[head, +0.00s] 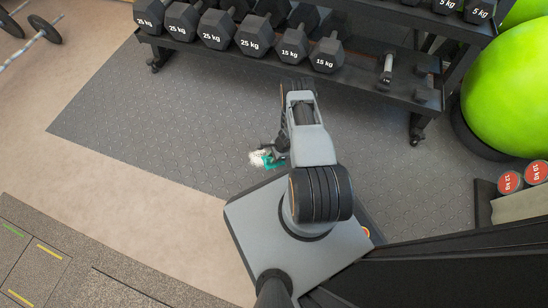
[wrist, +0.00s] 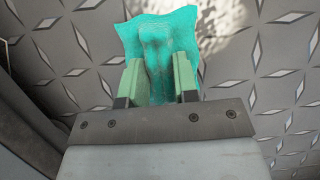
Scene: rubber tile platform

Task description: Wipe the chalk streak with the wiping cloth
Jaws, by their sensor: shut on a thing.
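The wiping cloth (wrist: 160,38) is teal and bunched between the two pale green fingers of my gripper (wrist: 160,82) in the wrist view. The gripper is shut on it. In the head view a small part of the cloth (head: 273,162) shows beside my arm, low over the dark rubber tile. The chalk streak (head: 256,157) is a whitish patch just left of the cloth. In the wrist view the chalk streak (wrist: 232,42) shows behind and to the right of the cloth. Part of it is hidden by the cloth. I cannot tell whether the cloth touches the floor.
A dumbbell rack (head: 375,92) with several dumbbells stands behind my arm. A green exercise ball (head: 510,95) is at the right. A barbell (head: 42,32) lies at the upper left. The dark tile floor (head: 150,115) left of the streak is clear.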

